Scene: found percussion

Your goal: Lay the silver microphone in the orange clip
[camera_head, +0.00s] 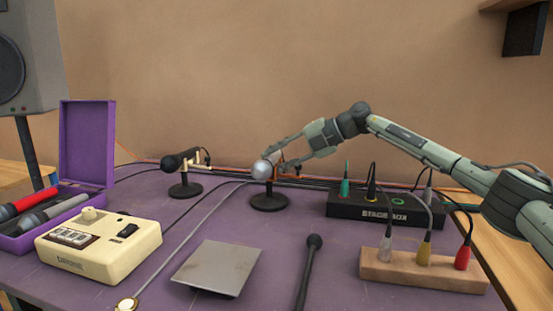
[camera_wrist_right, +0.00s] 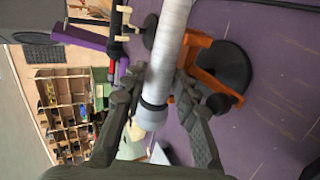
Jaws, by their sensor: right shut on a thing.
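The silver microphone's round head (camera_head: 262,169) shows just above the middle stand in the head view, at the tip of my right gripper (camera_head: 281,164). In the right wrist view its pale barrel (camera_wrist_right: 169,45) lies between my gripper's fingers (camera_wrist_right: 155,95), which are shut on it. The orange clip (camera_wrist_right: 206,88) is close beside and partly behind the barrel; I cannot tell whether they touch. The clip's round black stand base (camera_head: 270,203) is on the purple table; in the head view the gripper and microphone mostly hide the clip. My left gripper is not in view.
A black microphone (camera_head: 178,161) rests in a cream clip on another stand at left. A black stage box (camera_head: 385,212) and wooden block with plugs (camera_head: 420,272) are at right. A cream box (camera_head: 98,245), purple case (camera_head: 87,145), grey plate (camera_head: 217,268) and cables occupy the table.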

